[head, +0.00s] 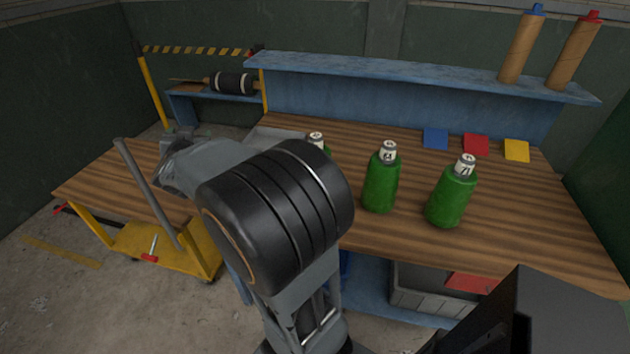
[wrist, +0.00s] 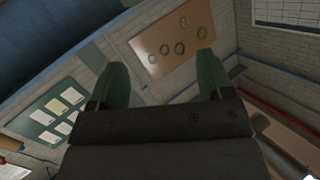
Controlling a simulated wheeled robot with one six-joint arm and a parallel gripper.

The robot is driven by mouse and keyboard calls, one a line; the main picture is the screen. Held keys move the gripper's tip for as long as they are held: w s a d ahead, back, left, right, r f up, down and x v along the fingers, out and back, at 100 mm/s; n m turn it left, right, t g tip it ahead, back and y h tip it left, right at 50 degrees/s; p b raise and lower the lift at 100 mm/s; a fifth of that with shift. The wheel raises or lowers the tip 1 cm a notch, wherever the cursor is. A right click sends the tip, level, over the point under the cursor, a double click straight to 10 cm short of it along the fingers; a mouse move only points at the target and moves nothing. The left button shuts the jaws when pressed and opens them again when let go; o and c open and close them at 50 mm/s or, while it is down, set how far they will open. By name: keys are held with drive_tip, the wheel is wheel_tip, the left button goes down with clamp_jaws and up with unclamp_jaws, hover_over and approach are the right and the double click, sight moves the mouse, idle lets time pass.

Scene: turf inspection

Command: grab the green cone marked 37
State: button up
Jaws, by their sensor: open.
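I see no cone. Three green bottle-like objects with pale marked caps stand upright on the wooden workbench (head: 420,235) in the head view. One is in the middle (head: 380,185), one to the right (head: 450,200), and the third (head: 317,139) is mostly hidden behind my arm. The cap marks are too small to read surely; I cannot make out a 37. My gripper (wrist: 161,75) is open and empty in the wrist view, its two green-padded fingers apart, facing a wall. It is away from the green objects, which do not show in the wrist view.
Blue (head: 435,138), red (head: 476,144) and yellow (head: 516,150) squares lie at the bench's back. Two brown rolls (head: 521,48) (head: 575,50) stand on the blue shelf (head: 400,70). A yellow-framed wooden cart (head: 95,185) is at left. A grey crate (head: 425,290) sits below the bench.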

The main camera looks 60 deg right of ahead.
drive_tip(key=s+d+f+m+g+h+b, duration=0.1)
drive_tip(key=s+d+f+m+g+h, duration=0.1)
drive_tip(key=d+m+g+h, duration=0.15)
drive_tip(key=s+d+f+m+g+h, duration=0.1)
drive_tip(key=s+d+m+g+h, duration=0.15)
drive_tip(key=d+g, duration=0.2)
drive_tip(key=m+g+b, duration=0.1)
drive_tip(key=m+g, duration=0.5)
drive_tip(key=g, duration=0.6)
approach(316, 135)
drive_tip(key=shift+y, duration=0.5)
drive_tip(key=shift+x, duration=4.9)
drive_tip(key=shift+f, duration=0.1)
clamp_jaws()
